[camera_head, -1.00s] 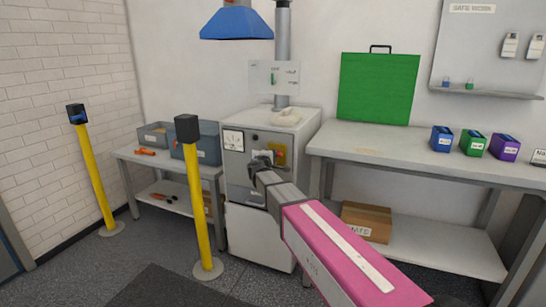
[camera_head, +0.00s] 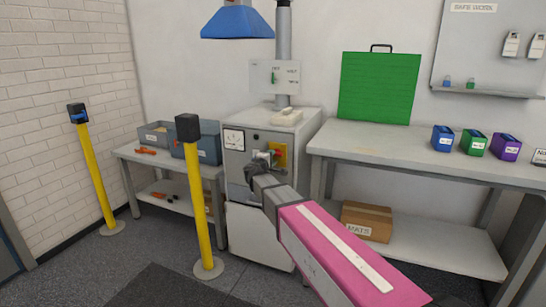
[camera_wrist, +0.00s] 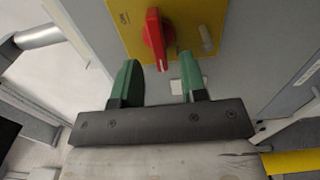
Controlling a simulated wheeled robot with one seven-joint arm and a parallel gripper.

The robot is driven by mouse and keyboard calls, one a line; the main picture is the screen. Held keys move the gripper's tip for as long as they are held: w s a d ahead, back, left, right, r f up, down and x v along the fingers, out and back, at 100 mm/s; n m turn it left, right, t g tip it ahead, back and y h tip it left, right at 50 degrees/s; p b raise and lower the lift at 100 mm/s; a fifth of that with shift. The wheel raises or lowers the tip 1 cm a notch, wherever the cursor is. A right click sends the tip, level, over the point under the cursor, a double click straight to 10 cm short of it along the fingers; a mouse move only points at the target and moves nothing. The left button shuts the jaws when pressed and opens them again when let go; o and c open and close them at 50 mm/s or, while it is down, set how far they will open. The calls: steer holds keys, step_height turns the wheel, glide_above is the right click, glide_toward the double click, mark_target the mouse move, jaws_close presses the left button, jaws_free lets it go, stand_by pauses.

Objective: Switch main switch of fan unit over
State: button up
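The fan unit is a grey cabinet (camera_head: 305,135) with a duct on top. On its front is a yellow plate (camera_head: 281,150), partly hidden by my gripper and arm. The wrist view shows the plate (camera_wrist: 190,18) with a red switch handle (camera_wrist: 154,40), its white-marked end toward the bottom of the picture. A small grey peg (camera_wrist: 207,38) stands out of the plate to its right. My gripper (camera_wrist: 163,72) is open, its two green fingers apart and nothing between them. The handle appears just beyond the fingertips; contact cannot be told. My gripper (camera_head: 252,172) is small and dark in the head view.
A yellow post (camera_head: 201,215) stands left of the cabinet, in front of a side table with grey bins (camera_head: 207,143). A workbench (camera_head: 350,137) adjoins on the right. A blue hood (camera_head: 237,22) hangs above. Free floor lies in front.

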steer(key=v, duration=0.7)
steer(key=shift+s, duration=0.15)
steer(key=s+d+f+m+g+h, duration=0.1)
steer(key=s+d+f+m+g, duration=0.35)
steer(key=d+f, duration=0.5)
steer(key=s+d+f+m+g, duration=0.45)
steer(key=d+f+g, duration=0.2)
steer(key=d, duration=0.55)
steer(key=s+d+f+m+g+y, duration=0.2)
steer(key=s+d+f+g+y, duration=0.1)
steer(key=s+f, duration=0.2)
steer(key=s+d+f+m+g+y, duration=0.3)
steer(key=s+f+y, duration=0.1)
steer(key=s, duration=0.6)
steer(key=shift+s+f, duration=0.25)
steer(key=shift+f, duration=0.25)
